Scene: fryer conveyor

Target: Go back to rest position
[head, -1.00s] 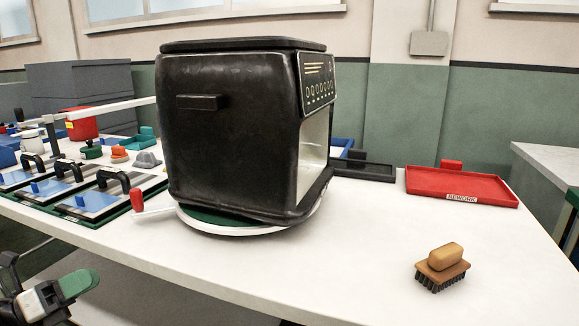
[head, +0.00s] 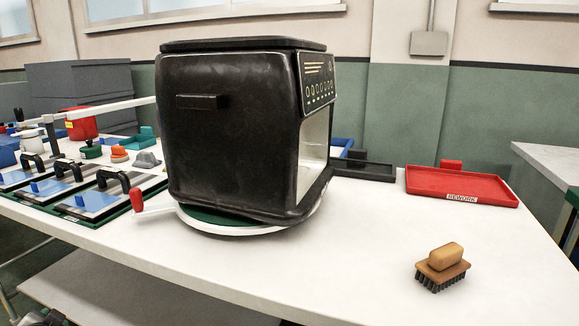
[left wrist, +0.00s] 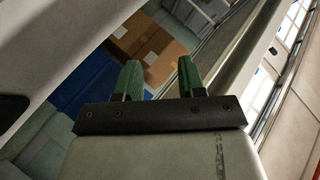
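My left gripper (left wrist: 159,75) shows in the left wrist view with its two green fingers apart and nothing between them. In the head view only a small part of my left arm shows at the bottom left edge, and its fingers are out of the picture. My right gripper cannot be made out in the head view. A black fryer (head: 235,125) stands on a round turntable (head: 240,226) on the white table.
The white table (head: 350,255) has clear room at its front. A brush (head: 442,268) lies at the right, with a red rework tray (head: 462,188) behind it. Several fixtures with black handles (head: 112,190) stand at the left. Cardboard boxes (left wrist: 148,45) show in the left wrist view.

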